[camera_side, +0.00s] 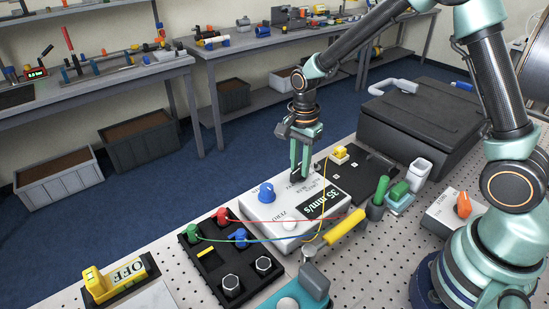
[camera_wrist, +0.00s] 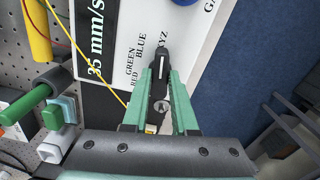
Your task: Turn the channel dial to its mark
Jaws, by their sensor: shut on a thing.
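The channel dial (camera_wrist: 162,62) is a black knob with a white pointer line, on a white instrument box (camera_side: 262,208). In the wrist view, the words RED, GREEN, BLUE and XYZ are printed around it. Its pointer runs nearly straight up the picture, towards XYZ, with BLUE to its left. I cannot make out which word is the mark. My gripper (camera_wrist: 163,82) points down and is shut on the dial, one green finger on each side. In the side view, my gripper (camera_side: 298,174) covers most of the dial.
The box also bears a blue knob (camera_side: 267,193), a 35 mm/s display (camera_side: 321,203) and a white button (camera_side: 290,224). Red, green and yellow wires cross nearby. A black plug board (camera_side: 208,262) stands left, a yellow cylinder (camera_side: 345,227) right, and a black case (camera_side: 420,120) behind.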

